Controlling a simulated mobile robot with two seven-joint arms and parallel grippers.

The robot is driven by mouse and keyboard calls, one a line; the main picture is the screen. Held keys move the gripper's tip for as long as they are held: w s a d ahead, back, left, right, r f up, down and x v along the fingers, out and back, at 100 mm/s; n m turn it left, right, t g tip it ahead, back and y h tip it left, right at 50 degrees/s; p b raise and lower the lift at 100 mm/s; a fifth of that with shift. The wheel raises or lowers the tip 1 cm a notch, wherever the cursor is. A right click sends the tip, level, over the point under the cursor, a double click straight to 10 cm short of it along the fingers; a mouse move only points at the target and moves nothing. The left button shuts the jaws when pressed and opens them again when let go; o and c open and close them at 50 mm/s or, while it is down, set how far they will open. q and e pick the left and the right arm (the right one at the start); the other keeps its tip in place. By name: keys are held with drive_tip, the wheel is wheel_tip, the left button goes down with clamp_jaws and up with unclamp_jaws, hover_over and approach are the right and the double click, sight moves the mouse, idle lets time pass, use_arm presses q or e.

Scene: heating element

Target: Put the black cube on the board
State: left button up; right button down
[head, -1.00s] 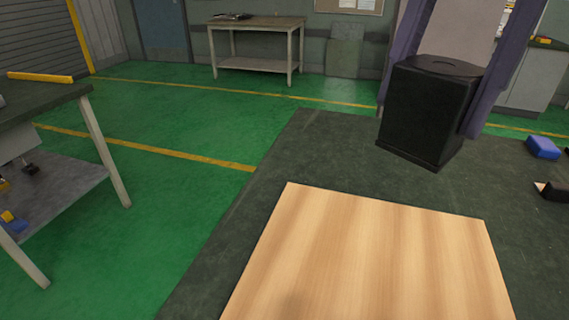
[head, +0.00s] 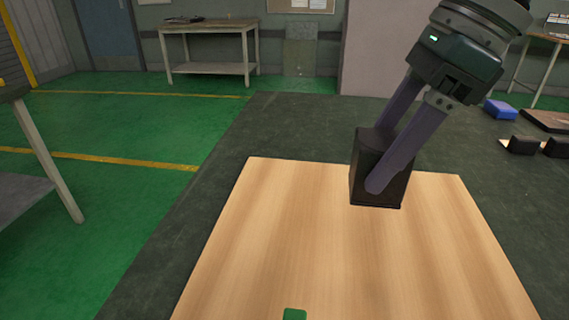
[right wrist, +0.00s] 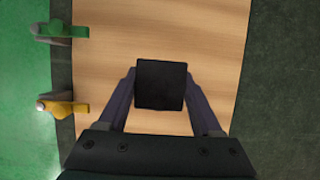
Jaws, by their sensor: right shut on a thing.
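The black cube (head: 367,174) is between the two fingers of my right gripper (head: 385,165), which is shut on it. In the head view it overlaps the far right part of the wooden board (head: 290,220). In the right wrist view the cube (right wrist: 160,85) sits between the fingertips with the board (right wrist: 105,30) behind it. I cannot tell whether its underside touches the board or is a little above it. The board lies on a dark green table (head: 230,140). My left gripper is not in view.
A green item (right wrist: 60,30) and a yellow item (right wrist: 63,107) are at the board's edge in the right wrist view. A blue block (head: 501,109) and dark pieces (head: 522,145) lie on the table at the right. Most of the board is clear.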

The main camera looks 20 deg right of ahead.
wheel_tip(320, 180, down, 10)
drive_tip(key=shift+r+b, duration=0.15)
drive_tip(key=shift+b, duration=0.35)
drive_tip(key=shift+c, duration=0.3)
unclamp_jaws()
drive_tip(key=shift+d+r, duration=0.1)
drive_tip(key=shift+r, duration=0.15)
drive_tip(key=p+v, duration=0.1)
drive_tip(key=v, duration=1)
drive_tip(key=shift+r, duration=0.25)
